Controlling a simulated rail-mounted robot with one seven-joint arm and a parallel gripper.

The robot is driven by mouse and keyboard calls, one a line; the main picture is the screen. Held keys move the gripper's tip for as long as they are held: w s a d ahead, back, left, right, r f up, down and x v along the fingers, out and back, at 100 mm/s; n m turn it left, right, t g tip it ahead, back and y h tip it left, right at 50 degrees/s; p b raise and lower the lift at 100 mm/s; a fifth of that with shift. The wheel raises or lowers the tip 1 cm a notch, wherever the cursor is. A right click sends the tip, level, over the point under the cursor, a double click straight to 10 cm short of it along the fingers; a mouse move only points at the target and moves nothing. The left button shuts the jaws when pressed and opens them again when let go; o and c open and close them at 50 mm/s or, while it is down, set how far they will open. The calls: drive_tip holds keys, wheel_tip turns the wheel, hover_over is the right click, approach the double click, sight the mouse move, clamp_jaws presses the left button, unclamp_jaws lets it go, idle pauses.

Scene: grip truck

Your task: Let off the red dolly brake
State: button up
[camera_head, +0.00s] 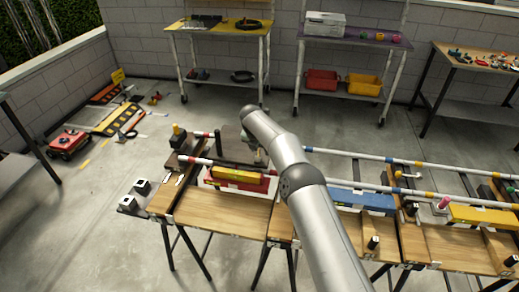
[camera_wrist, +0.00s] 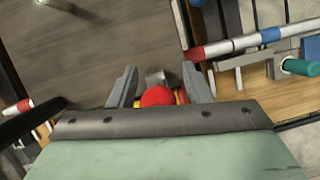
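A round red knob (camera_wrist: 157,96), likely the red dolly brake's handle, shows in the wrist view between the fingers of my gripper (camera_wrist: 160,72). The fingers stand apart, with a visible gap on each side of the knob. A grey block and bits of yellow show just behind the knob. The lower part of the knob is hidden by my gripper's body. In the head view the dark dolly platform (camera_head: 232,145) sits on the track at the back of the bench. My arm covers most of the gripper there, and I cannot make out the knob.
Track rails with red, white and blue bands (camera_wrist: 238,43) run beside the platform. A green-handled part (camera_wrist: 300,67) lies to the right. In the head view a red case with a yellow top (camera_head: 238,180) and a blue case (camera_head: 362,200) lie on the wooden bench (camera_head: 240,215).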

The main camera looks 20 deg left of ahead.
drive_tip(key=shift+r, duration=0.1)
drive_tip(key=d+b+v, duration=0.1)
drive_tip(key=b+v, duration=0.1)
drive_tip(key=v, duration=1.5)
drive_tip(key=shift+a+b, duration=0.4)
drive_tip(key=shift+a, duration=0.05)
drive_tip(key=shift+r, duration=0.1)
drive_tip(key=s+d+r+m+g, duration=0.1)
drive_tip(key=s+d+r+m, duration=0.1)
drive_tip(key=s+d+m, duration=0.45)
drive_tip(key=s+d+r+m, duration=0.3)
drive_tip(key=d+m, duration=0.1)
drive_tip(key=d, duration=0.5)
drive_tip(key=s+d+r+m+g, duration=0.1)
drive_tip(key=s+d+r+m, duration=0.1)
drive_tip(key=s+d+m, duration=0.4)
drive_tip(key=s+d+f+m, duration=0.2)
drive_tip(key=s+d+m, duration=0.3)
drive_tip(key=s, duration=0.3)
drive_tip(key=s+d+f+m+g, duration=0.1)
drive_tip(key=s+d+f+m, duration=0.2)
drive_tip(key=s+d+m, duration=0.3)
drive_tip(key=s+d+f+m, duration=0.3)
drive_tip(key=s+d+m, duration=0.2)
drive_tip(key=s, duration=0.7)
drive_tip(key=shift+s+d+m+y, duration=0.2)
drive_tip(key=shift+d+m+y, duration=0.15)
drive_tip(key=shift+m, duration=0.7)
